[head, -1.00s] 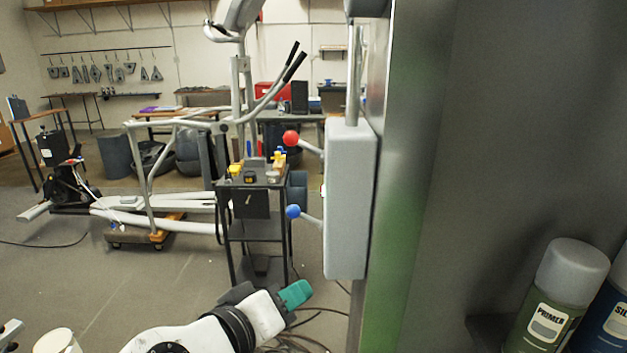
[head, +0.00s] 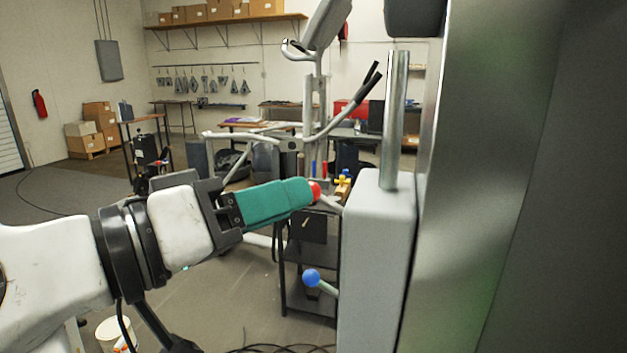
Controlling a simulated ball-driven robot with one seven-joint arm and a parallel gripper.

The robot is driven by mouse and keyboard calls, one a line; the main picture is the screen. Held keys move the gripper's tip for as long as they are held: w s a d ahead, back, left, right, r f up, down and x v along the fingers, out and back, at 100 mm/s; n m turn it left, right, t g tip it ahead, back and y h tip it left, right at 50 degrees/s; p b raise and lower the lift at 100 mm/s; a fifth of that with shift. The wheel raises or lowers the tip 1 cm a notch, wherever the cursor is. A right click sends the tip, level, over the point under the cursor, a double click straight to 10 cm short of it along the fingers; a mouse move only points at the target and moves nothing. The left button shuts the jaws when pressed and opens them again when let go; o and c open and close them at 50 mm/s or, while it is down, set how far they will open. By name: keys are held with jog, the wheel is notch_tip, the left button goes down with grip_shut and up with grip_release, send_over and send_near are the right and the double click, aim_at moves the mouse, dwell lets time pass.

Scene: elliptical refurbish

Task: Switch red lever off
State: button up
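A red ball-tipped lever (head: 316,191) sticks out from the left side of a grey wall box (head: 376,255). A blue ball-tipped lever (head: 311,277) sticks out lower on the same box. My gripper (head: 306,193), with green finger covers, is at the red ball in the head view, its tip touching or just in front of it. The green fingers look like one block from this side, so I cannot tell whether they are apart or closed. Part of the red ball is hidden behind the green tip.
A metal conduit (head: 395,120) rises from the top of the grey box, beside a broad metal panel (head: 480,150) on the right. A black cart (head: 310,255) and a grey elliptical machine (head: 318,100) stand behind. Open floor lies at the left.

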aim_at(328, 204)
jog(key=shift+p+x, duration=0.35)
jog(key=shift+x, duration=1.9)
grip_shut()
